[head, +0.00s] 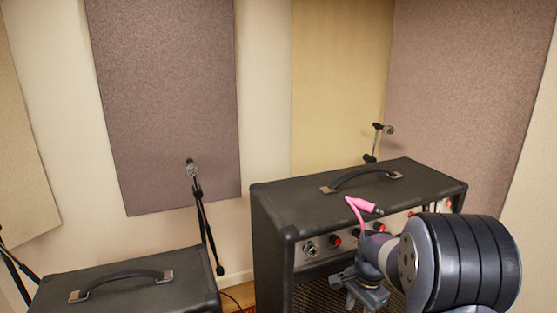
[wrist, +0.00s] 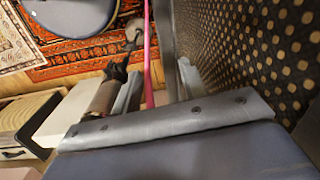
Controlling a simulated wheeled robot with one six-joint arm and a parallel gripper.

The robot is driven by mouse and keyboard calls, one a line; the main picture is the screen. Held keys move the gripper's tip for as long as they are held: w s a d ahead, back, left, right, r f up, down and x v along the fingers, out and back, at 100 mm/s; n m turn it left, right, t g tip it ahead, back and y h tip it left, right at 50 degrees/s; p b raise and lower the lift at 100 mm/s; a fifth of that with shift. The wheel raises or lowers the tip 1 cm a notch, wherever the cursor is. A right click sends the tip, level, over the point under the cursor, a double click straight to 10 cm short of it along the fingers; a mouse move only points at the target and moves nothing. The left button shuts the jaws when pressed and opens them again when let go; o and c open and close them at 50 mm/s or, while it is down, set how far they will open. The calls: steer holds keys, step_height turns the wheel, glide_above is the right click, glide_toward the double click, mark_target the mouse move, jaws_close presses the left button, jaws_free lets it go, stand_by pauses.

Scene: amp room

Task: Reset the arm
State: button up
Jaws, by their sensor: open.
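My arm reaches in from the lower right of the head view. My gripper (head: 362,287) is at its end, low in front of the right amp's (head: 275,235) control panel. In the wrist view my gripper's fingers (wrist: 158,88) stand apart, so it is open, with nothing clearly held. A pink cable (wrist: 149,62) runs through the gap between the fingers in that view; I cannot tell whether it is between them or beyond. A pink plug (head: 362,205) with a dark end shows in the head view at the amp's front top edge.
A second black amp (head: 125,290) stands at the lower left. Microphone stands (head: 203,215) are between and behind the amps. The right amp's dotted grille (wrist: 265,50) is close beside my gripper in the wrist view. Patterned rugs (wrist: 85,58) lie on the floor.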

step_height(320, 180, down, 11)
steer(key=a+n+b, duration=0.1)
steer(key=n+b, duration=0.1)
steer(key=n, duration=0.1)
steer(key=shift+s+a+r, duration=0.2)
steer(key=shift+s+a, duration=0.1)
steer(key=shift+a, duration=0.05)
steer(key=shift+r, duration=0.1)
